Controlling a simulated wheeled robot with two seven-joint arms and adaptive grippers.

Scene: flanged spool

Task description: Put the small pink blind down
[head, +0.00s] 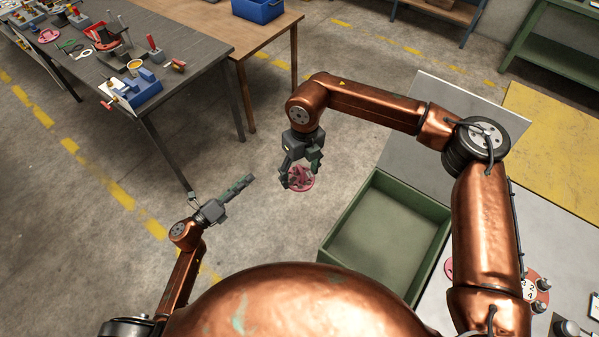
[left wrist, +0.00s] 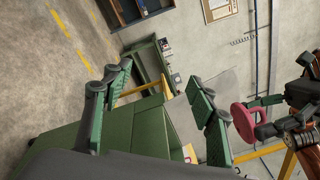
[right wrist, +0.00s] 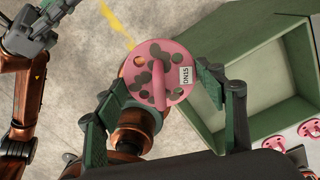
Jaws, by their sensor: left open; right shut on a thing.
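The small pink blind (head: 301,180) is a round pink disc with dark round spots, a raised pink bar and a white label reading DN15 in the right wrist view (right wrist: 155,72). My right gripper (head: 300,162) is shut on it and holds it in the air, left of the green crate. The blind also shows edge-on in the left wrist view (left wrist: 243,121). My left gripper (head: 240,187) is open and empty, left of the blind and apart from it; its two fingers stand wide apart in the left wrist view (left wrist: 160,80).
The empty green crate (head: 345,215) stands right of the blind beside a grey work surface (head: 415,150). A red numbered flange (head: 535,285) is at the far right. A dark table (head: 185,55) with tools stands upper left. Open floor lies between.

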